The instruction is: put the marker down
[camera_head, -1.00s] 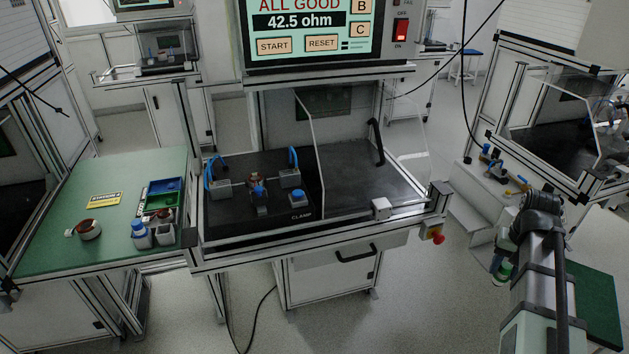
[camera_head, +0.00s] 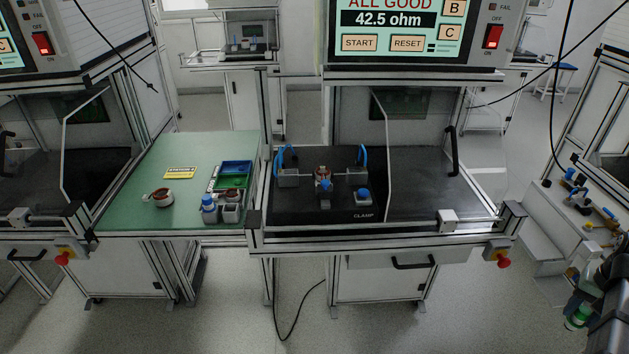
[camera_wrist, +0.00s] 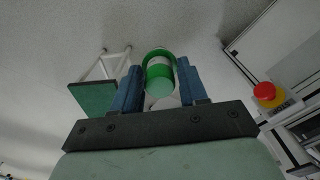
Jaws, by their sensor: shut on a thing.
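My gripper (camera_wrist: 159,82) is shut on the marker (camera_wrist: 160,72), a green and white cylinder seen nearly end-on between the blue finger pads in the wrist view. The marker (camera_head: 577,317) also shows as a small green piece at the lower right edge of the head view, beside my dark wrist. My gripper's fingers are hard to make out there. The marker is in the air over the floor, to the right of the test station and apart from any work surface.
A green table (camera_head: 130,205) at left bears a stator (camera_head: 162,198), a blue-capped bottle (camera_head: 209,208) and small bins (camera_head: 236,168). The central test bench (camera_head: 425,215) holds a clamped stator (camera_head: 322,173). Its screen (camera_head: 400,28) reads 42.5 ohm. A red stop button (camera_head: 503,261) juts from its front.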

